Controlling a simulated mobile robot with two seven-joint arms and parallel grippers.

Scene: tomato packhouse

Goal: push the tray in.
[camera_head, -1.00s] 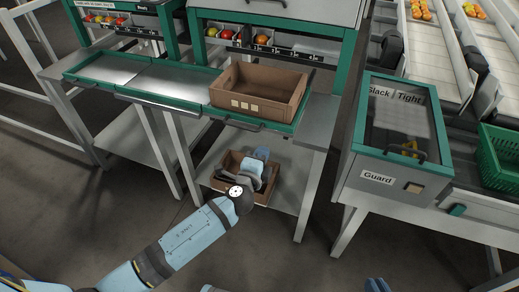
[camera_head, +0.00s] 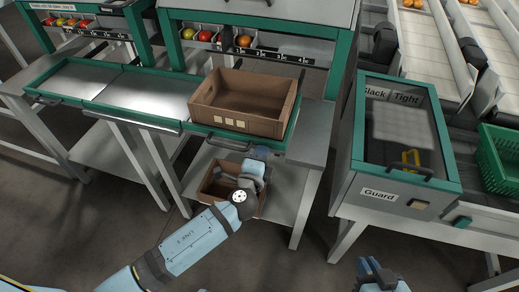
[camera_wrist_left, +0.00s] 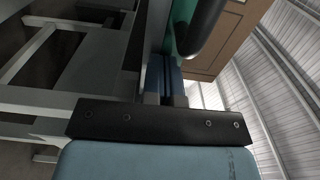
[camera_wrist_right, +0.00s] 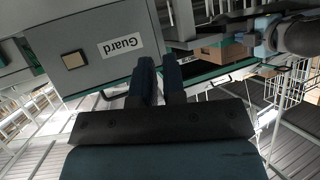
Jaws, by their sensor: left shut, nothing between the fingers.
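The green-rimmed tray (camera_head: 205,130) is at the right of the bench top, with a brown carton (camera_head: 243,103) standing on it. A dark handle (camera_head: 229,144) runs along its front. My left gripper (camera_head: 261,153) is shut and empty, just below and in front of the tray's front rim, right of the handle's middle. In the left wrist view the handle (camera_wrist_left: 205,28) and carton (camera_wrist_left: 225,48) are close ahead of the fingers (camera_wrist_left: 165,82); contact cannot be told. My right gripper (camera_head: 369,265) is low at the front, slightly open and empty; its fingers also show in the right wrist view (camera_wrist_right: 158,75).
A second brown carton (camera_head: 215,186) sits on the lower shelf beneath my left gripper. A grey guard box (camera_head: 385,195) stands to the right, with a green crate (camera_head: 499,150) beyond it. Metal trays (camera_head: 80,82) continue left. Coloured tomatoes (camera_head: 205,36) lie in bins behind.

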